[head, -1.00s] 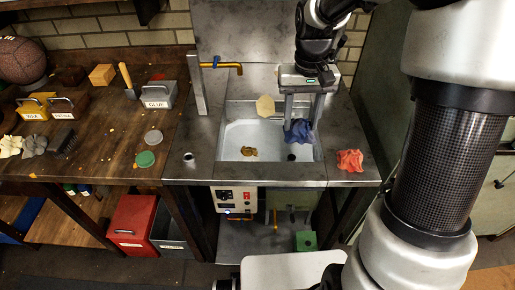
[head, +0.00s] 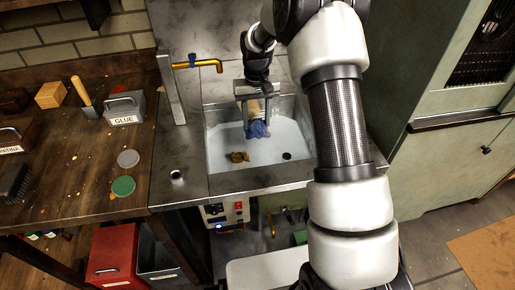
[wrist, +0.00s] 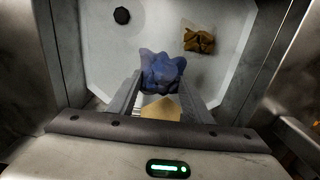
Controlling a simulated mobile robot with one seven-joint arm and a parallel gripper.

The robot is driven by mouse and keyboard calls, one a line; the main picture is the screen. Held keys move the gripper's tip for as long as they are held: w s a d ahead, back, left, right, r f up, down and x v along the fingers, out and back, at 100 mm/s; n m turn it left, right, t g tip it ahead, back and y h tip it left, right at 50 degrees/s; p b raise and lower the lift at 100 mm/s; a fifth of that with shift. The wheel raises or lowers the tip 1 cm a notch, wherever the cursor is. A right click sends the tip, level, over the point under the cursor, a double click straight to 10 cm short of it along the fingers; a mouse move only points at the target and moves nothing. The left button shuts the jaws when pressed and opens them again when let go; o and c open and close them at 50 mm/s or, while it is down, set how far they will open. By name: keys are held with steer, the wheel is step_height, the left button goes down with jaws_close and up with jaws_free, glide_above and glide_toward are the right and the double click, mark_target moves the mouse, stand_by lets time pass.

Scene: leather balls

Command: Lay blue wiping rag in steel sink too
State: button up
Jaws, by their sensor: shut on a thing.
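The blue wiping rag (head: 259,129) is a crumpled dark-blue cloth between the fingertips of my gripper (head: 258,127). My gripper is shut on it, over the steel sink (head: 215,140). In the wrist view the rag (wrist: 162,70) hangs at the finger ends with the pale sink floor (wrist: 125,55) behind it. I cannot tell whether it touches the floor. A crumpled yellow-brown piece (head: 239,157) lies on the sink floor, and the dark drain (head: 287,155) is to its right.
A beige block-like piece (wrist: 160,107) shows between my fingers, near the sink's back wall. A brass tap (head: 205,66) reaches over the back left. The wooden bench at left holds a GLUE box (head: 124,108) and a green lid (head: 123,186). My arm hides the right counter.

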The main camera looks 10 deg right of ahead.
step_height(320, 180, down, 8)
steer(key=shift+r+b, duration=0.1)
steer(key=shift+b, duration=0.35)
steer(key=o, duration=1.1)
steer(key=shift+f, duration=0.2)
steer(key=shift+c, duration=0.2)
